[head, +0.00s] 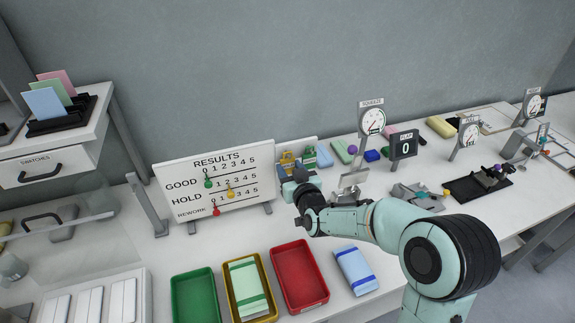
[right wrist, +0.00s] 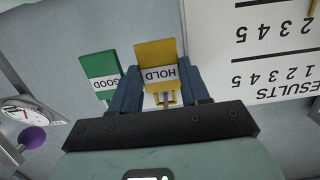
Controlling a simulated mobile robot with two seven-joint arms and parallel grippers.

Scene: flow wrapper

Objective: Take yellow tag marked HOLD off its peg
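The yellow tag marked HOLD (right wrist: 156,53) is upside down in the right wrist view, its white label between the two blue fingers of my right gripper (right wrist: 160,88). The fingers lie at the label's side edges; I cannot tell whether they press on it. In the head view the yellow tag (head: 287,161) shows at the small tag rack, just beyond my right gripper (head: 298,182). The tag's peg is hidden. A green tag marked GOOD (right wrist: 101,68) is beside it in the right wrist view. My left gripper is not in view.
The RESULTS board (head: 238,163) stands left of my right gripper, close to it. Green (head: 176,295), yellow (head: 271,317) and red (head: 322,301) trays lie in front. A blue-banded pack (head: 355,268) lies beside them. Gauges and a FLAP counter (head: 404,146) stand to the right.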

